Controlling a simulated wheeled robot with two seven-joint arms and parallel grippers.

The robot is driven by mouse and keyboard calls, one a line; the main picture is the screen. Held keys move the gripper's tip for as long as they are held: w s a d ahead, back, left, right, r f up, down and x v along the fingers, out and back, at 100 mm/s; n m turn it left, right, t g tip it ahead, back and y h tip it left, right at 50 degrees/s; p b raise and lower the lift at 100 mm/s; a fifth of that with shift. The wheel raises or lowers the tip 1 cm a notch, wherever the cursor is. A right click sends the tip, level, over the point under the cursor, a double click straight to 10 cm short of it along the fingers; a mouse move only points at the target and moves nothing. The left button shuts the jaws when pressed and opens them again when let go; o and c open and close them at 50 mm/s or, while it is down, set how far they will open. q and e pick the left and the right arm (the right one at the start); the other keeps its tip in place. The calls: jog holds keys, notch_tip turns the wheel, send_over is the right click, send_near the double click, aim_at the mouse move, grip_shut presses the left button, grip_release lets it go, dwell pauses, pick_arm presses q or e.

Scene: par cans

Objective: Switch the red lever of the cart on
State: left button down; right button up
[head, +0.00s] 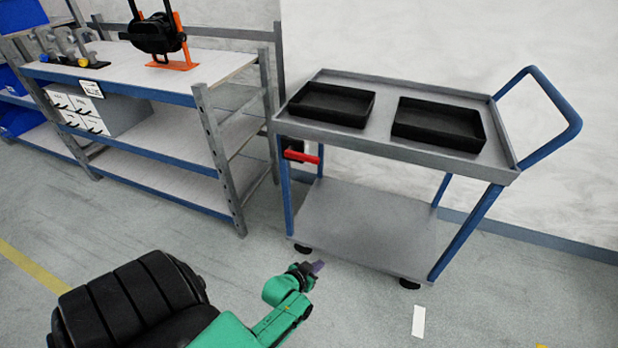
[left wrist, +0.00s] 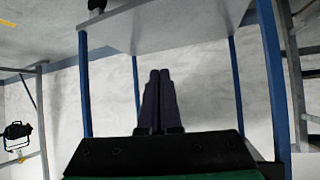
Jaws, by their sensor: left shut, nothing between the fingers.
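The cart (head: 335,140) stands right of centre in the head view, with a grey top, a lower shelf and blue posts. Its red lever (head: 304,156) sits on a dark box at the left front post, below the top, and lies nearly level, pointing right. My left gripper (head: 319,266) is in front of the lower shelf, lower than the lever and apart from it. Its dark fingers also show in the left wrist view (left wrist: 160,78), shut together and empty, against the cart's posts. The lever does not show there. My right gripper is not in view.
Two black trays (head: 332,103) (head: 438,123) sit on the cart top, and a blue handle (head: 560,140) stands out at its right. A shelf bench (head: 130,65) with a black lamp (head: 157,33) on an orange stand is at the left. Open floor lies in front.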

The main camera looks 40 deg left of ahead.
pick_arm(q)
jog(key=w+a+r+n+t+y+b, duration=0.1)
jog(key=w+a+r+t+y+b, duration=0.1)
jog(key=w+a+r+t+b, duration=0.35)
notch_tip(320, 180, up, 9)
jog(key=w+a+n+t+y+b, duration=0.1)
jog(key=w+a, duration=0.1)
jog(key=a, duration=0.1)
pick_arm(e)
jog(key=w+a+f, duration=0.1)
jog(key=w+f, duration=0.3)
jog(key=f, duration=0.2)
pick_arm(q)
notch_tip(320, 180, up, 17)
jog(key=n+t+y+b, duration=0.1)
jog(key=t+y+b, duration=0.1)
jog(key=t+y, duration=0.1)
send_over(309, 160)
jog(key=s+d, duration=0.1)
jog(key=shift+s, duration=0.1)
notch_tip(309, 160, down, 4)
jog(key=shift+b, duration=0.85)
jog(key=shift+f, duration=0.1)
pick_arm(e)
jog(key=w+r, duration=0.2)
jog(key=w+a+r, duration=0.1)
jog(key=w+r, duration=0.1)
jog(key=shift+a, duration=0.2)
